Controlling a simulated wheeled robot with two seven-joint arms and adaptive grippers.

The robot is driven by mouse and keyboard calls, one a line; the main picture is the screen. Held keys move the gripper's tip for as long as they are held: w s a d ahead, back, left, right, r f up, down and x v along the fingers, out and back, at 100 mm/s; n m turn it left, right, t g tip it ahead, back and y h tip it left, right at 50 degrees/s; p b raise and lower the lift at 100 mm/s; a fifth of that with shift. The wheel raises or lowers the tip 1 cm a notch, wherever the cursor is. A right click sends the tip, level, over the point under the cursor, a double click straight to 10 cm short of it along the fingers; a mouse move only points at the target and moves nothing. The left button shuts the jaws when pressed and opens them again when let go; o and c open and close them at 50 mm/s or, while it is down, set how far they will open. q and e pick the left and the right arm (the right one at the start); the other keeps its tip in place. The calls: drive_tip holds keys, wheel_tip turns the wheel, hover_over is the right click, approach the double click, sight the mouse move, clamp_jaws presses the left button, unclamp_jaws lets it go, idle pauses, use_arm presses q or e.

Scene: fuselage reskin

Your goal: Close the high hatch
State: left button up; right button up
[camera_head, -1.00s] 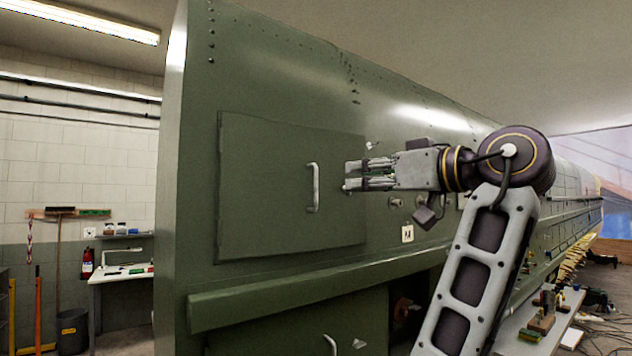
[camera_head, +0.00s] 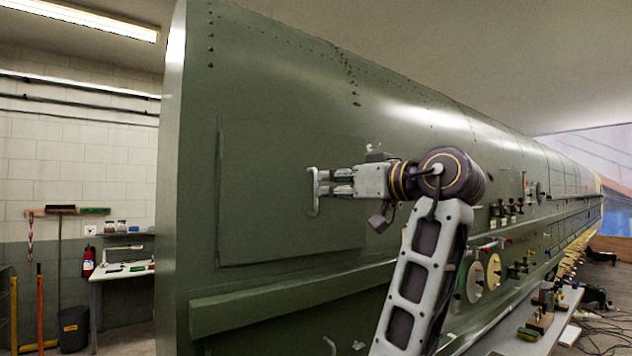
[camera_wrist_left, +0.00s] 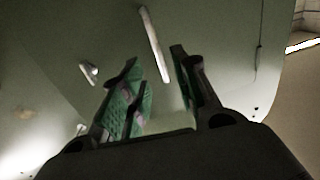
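The high hatch (camera_head: 262,200) is a green panel in the side of the green fuselage. Its left edge line shows, and it looks nearly flush with the skin; the right edge is hard to make out behind my arm. Its pale bar handle (camera_head: 312,192) stands upright near the right side. My left gripper (camera_head: 322,181) is level with the handle, its fingertips at or close to it. In the left wrist view the fingers (camera_wrist_left: 158,85) are apart with nothing between them, and the handle (camera_wrist_left: 153,42) lies just beyond their tips. My right gripper is not in view.
Below is a long green ledge (camera_head: 270,300) and another handle (camera_head: 329,345). Several clamps and round discs (camera_head: 475,280) sit on the fuselage to the right. A bench with tools (camera_head: 525,335) stands at the lower right. A white desk (camera_head: 122,272) is at the left wall.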

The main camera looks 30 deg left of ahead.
sight(316, 208)
use_arm(q)
drive_tip(key=shift+p+x, duration=0.8)
drive_tip(key=shift+x, duration=2.25)
clamp_jaws()
